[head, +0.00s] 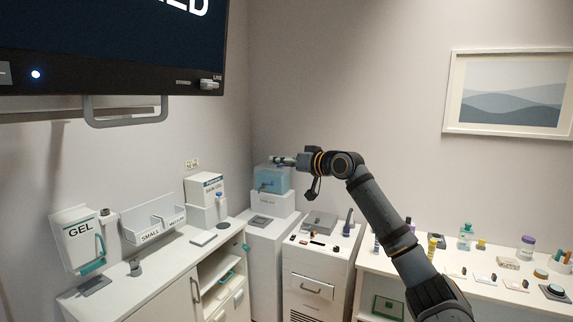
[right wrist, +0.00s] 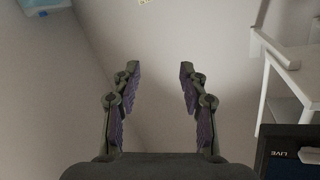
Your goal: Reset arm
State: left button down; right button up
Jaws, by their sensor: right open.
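My right arm comes in from the lower right of the head view, bends at the elbow and reaches left. Its gripper (head: 279,160) is in the air in front of the back corner, overlapping the top of a blue translucent container (head: 272,180) in the picture. I cannot tell the gap between them. In the right wrist view the gripper (right wrist: 160,78) is open, its two purple-padded fingers apart with only bare wall behind them. My left gripper is not in view.
A dark wall screen (head: 110,45) hangs at upper left. A white counter (head: 150,275) holds a gel dispenser (head: 80,240) and boxes. A drawer cabinet (head: 315,285) stands at centre. A white shelf unit (head: 455,295) with small bottles stands right.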

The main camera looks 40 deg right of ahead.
jog(key=shift+f, duration=0.2)
dwell(0.4)
